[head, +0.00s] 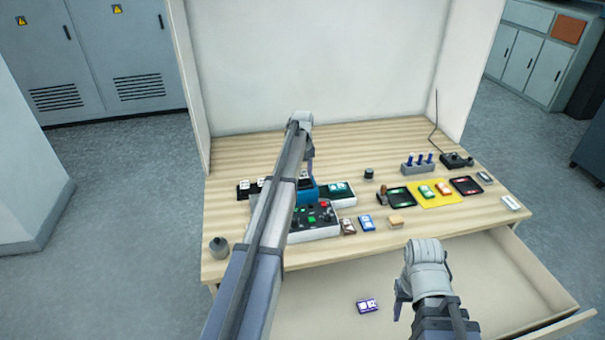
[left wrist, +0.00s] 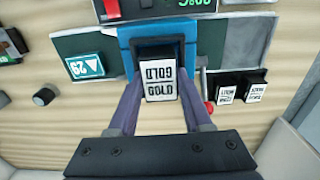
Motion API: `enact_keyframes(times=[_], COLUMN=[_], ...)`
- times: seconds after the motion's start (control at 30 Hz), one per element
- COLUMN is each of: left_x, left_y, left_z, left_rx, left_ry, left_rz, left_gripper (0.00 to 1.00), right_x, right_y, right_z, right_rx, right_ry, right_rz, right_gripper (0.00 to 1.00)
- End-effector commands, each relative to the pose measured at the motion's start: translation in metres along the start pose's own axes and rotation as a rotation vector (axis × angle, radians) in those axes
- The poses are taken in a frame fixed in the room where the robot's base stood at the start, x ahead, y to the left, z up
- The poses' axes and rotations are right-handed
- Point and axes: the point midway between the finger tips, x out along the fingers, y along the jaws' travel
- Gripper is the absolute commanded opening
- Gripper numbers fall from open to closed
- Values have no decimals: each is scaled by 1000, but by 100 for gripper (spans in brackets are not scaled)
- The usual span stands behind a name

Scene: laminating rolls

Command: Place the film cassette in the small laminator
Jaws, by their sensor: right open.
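The film cassette (left wrist: 160,88) is a black block with white labels reading GOLD, seen in the left wrist view. It sits at the mouth of the small blue laminator (left wrist: 194,50), which also shows in the head view (head: 308,195). I cannot tell how deep it is seated. My left gripper (left wrist: 163,90) has one finger on each side of the cassette, and they appear to touch it. In the head view, my left arm hides most of the cassette and part of the laminator. My right gripper (head: 402,296) is open and empty above the drawer.
Two more white-labelled black blocks (left wrist: 241,90) stand beside the laminator. A grey control panel (head: 322,232) with coloured buttons lies in front. Black trays (head: 402,203) and a yellow mat (head: 448,200) are at the right. An open drawer (head: 490,270) holds a purple card (head: 368,306).

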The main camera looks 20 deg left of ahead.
Motion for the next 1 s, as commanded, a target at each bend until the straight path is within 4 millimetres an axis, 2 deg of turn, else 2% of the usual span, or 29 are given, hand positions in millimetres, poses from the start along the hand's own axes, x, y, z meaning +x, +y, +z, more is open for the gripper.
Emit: enact_keyframes(times=[0.03, 0.27, 0.8, 1.0], left_x=[2, -16, -99, -124], left_y=[-1, -1, -1, -1], left_z=[11, 12, 5, 4], left_rx=[0, 0, 0, 0], left_ry=[-22, -22, -16, -15], left_rz=[-1, -1, -3, -3], left_gripper=[79, 79, 79, 79], right_x=[2, -16, -99, -123], right_y=[0, 1, 9, 11], right_z=[0, 1, 6, 8], right_rx=[0, 4, 11, 9], right_ry=[0, 0, -2, -3], right_rz=[0, -1, -3, -3], right_gripper=[50, 50, 50, 50])
